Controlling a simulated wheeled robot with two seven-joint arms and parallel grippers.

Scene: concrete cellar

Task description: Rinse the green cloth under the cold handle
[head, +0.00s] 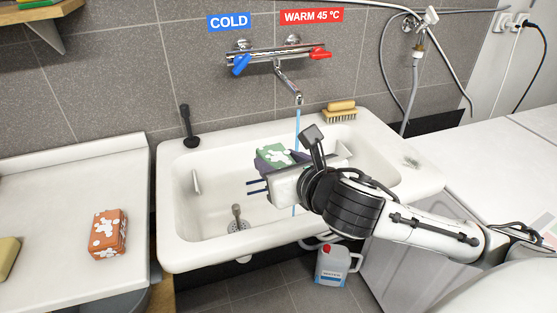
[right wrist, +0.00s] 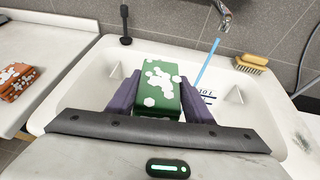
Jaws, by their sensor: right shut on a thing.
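The green cloth (head: 274,156), a folded block with white foam-like patches, is held over the sink (head: 170,190). My right gripper (head: 268,168) is shut on it; in the right wrist view the cloth (right wrist: 158,88) sits between two purple fingers. The blue cold handle (head: 241,64) under the COLD sign (head: 229,22) is tilted down-left. The spout (head: 288,84) pours a thin blue water stream (head: 297,126). In the right wrist view the stream (right wrist: 207,62) falls to the right of the cloth, apart from it in the picture. My left gripper is out of view.
The red warm handle (head: 320,53) is at the tap's right. An orange cloth with white patches (head: 108,234) lies on the left counter beside a yellow block (head: 8,257). A brush (head: 340,112) and a black tool (head: 186,126) are at the sink's back rim. A canister (head: 333,264) stands below.

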